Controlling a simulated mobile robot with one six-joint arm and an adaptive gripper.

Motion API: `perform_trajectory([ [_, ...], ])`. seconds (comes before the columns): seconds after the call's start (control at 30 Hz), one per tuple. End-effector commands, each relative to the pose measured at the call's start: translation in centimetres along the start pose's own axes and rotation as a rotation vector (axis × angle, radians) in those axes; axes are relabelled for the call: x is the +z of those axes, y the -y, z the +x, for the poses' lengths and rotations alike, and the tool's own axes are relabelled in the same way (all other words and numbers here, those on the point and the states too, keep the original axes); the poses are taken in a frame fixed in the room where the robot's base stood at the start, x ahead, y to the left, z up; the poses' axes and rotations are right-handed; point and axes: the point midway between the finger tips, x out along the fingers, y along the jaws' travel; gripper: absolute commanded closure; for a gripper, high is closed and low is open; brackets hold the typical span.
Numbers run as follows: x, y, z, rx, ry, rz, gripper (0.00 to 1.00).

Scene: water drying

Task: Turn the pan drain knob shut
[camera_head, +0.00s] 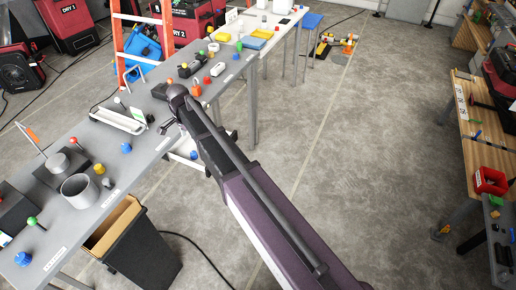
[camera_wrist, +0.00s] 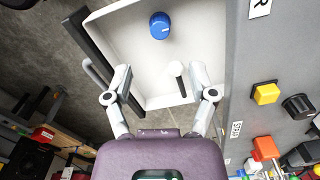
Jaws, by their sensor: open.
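A round blue knob (camera_wrist: 160,25) with a small light mark on its face sits in the white pan (camera_wrist: 125,32) in the wrist view. It is ahead of my gripper (camera_wrist: 160,77), whose fingers are spread wide with nothing between them. The fingers are apart from the knob. In the head view, a blue knob (camera_head: 193,155) and part of a white pan (camera_head: 183,160) show below the table edge, beside my arm. My arm covers much of that area.
The grey table (camera_head: 95,140) borders the pan and carries several knobs, a metal cup (camera_head: 80,190) and a white tray (camera_head: 117,118). In the wrist view, a yellow button (camera_wrist: 266,94) and a black knob (camera_wrist: 298,106) are on the right. A dark bin (camera_head: 143,250) stands below.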

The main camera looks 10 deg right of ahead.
Motion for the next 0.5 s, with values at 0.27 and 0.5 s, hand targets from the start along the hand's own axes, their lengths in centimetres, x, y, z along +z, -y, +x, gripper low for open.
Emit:
perform_trajectory([
  [0.27,0.0,0.0,-2.8,0.0,0.0,0.0,0.27],
  [0.5,0.0,0.0,-4.8,0.0,0.0,0.0,0.27],
])
